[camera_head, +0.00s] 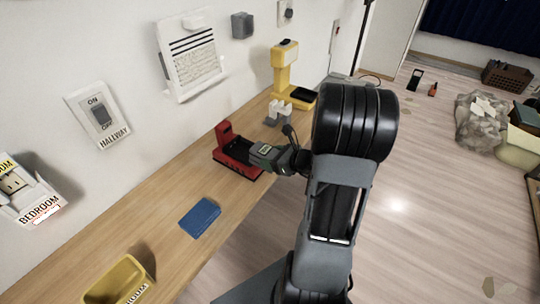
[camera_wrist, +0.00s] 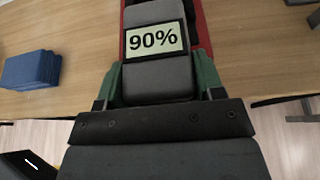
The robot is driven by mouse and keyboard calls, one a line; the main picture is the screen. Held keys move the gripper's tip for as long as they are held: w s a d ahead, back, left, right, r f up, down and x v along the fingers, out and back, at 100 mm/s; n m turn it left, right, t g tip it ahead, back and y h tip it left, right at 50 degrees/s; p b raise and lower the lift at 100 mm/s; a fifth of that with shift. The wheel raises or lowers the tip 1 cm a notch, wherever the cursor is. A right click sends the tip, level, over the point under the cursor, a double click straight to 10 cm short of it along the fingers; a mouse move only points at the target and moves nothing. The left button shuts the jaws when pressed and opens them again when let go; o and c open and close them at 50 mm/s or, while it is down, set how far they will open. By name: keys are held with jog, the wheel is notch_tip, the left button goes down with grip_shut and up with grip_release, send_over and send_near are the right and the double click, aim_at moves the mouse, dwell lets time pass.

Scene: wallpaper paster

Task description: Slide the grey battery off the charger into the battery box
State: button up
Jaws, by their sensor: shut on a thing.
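The grey battery (camera_wrist: 156,78) has a label reading 90% in the wrist view. In the head view the battery (camera_head: 264,151) sits at the near end of the red charger (camera_head: 238,166) on the wooden bench. My gripper (camera_wrist: 155,88) is shut on the battery, with a green-edged finger on each side of it. The gripper also shows in the head view (camera_head: 283,157). The charger's red edges show beside the battery in the wrist view, and the battery still appears on it. A yellow open box (camera_head: 122,280) stands at the bench's near left; whether it is the battery box is unclear.
A blue block (camera_head: 200,217) lies on the bench between the charger and the yellow box. A yellow device (camera_head: 285,70) and a small grey holder (camera_head: 278,113) stand beyond the charger. Wall switches and a paper holder (camera_head: 192,60) line the wall.

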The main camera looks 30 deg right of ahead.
jog(key=shift+s+d, duration=0.1)
jog(key=shift+s, duration=0.05)
dwell(0.3)
jog(key=shift+s+d, duration=0.25)
jog(key=shift+s, duration=0.35)
jog(key=shift+s+d, duration=0.3)
jog(key=shift+s, duration=0.3)
jog(key=shift+s+d, duration=0.25)
jog(key=shift+s, duration=0.35)
jog(key=shift+m+h, duration=0.3)
jog(key=shift+h, duration=0.1)
jog(key=w+a+r+p, duration=0.1)
jog(key=w+a+r, duration=0.1)
jog(key=w+a+r+p, duration=0.1)
jog(key=w+a+p, duration=0.1)
jog(key=w+a, duration=0.1)
jog(key=w+a+r+p, duration=0.1)
jog(key=w+a+r, duration=0.1)
jog(key=w, duration=0.1)
jog(key=shift+a+r, duration=0.3)
jog(key=shift+a, duration=0.1)
jog(key=w+a+r+p, duration=0.2)
jog(key=w+a+r, duration=0.1)
jog(key=a, duration=0.5)
jog(key=shift+a+m+t+h, duration=0.25)
jog(key=shift+m+t+h, duration=0.15)
jog(key=shift+w, duration=0.1)
